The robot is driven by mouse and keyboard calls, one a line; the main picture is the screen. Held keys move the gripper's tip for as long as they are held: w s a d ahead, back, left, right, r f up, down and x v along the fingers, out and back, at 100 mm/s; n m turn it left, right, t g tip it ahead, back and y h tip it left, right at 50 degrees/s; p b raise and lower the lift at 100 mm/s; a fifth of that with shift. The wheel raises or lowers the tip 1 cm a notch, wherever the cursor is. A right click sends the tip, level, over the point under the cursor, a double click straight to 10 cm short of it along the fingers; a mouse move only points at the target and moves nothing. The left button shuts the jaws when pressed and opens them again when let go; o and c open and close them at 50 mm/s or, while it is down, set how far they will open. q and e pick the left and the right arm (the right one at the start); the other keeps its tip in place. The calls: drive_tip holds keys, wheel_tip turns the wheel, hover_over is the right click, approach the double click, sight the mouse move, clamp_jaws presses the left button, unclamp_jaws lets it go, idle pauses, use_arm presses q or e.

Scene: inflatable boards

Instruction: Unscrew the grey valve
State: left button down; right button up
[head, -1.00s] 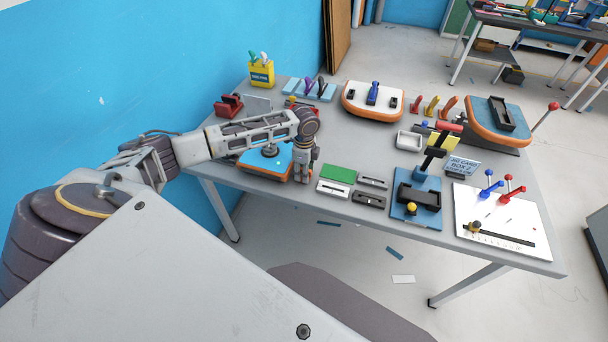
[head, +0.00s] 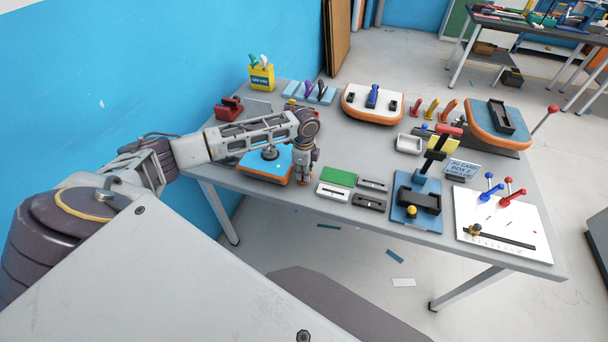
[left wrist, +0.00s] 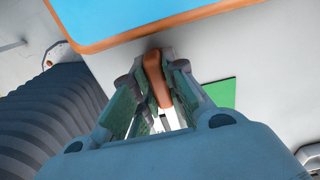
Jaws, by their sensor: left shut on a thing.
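The grey valve (head: 270,153) sits on top of a small blue inflatable board with an orange rim (head: 262,172), at the table's left front. This board also shows at the top of the left wrist view (left wrist: 130,12). My left gripper (head: 304,179) points down just right of the board, apart from the valve. In the left wrist view its fingers (left wrist: 155,95) are shut on an orange-brown elongated piece (left wrist: 154,72), beside the board's rim. The piece's lower part is hidden between the fingers. My right gripper is not in view.
A green plate (head: 338,177) and several small grey and white trays lie right of the gripper. Larger inflatable boards (head: 372,119) (head: 497,139) stand farther back. A blue clamp stand (head: 416,217) and a white board (head: 495,253) are at the right. A blue wall borders the left.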

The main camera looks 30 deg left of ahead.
use_arm(q)
wheel_tip(320, 180, up, 8)
drive_tip(key=shift+f+b, duration=0.1)
drive_tip(key=shift+b, duration=0.2)
drive_tip(key=shift+r, duration=0.8)
drive_tip(key=shift+r, duration=0.1)
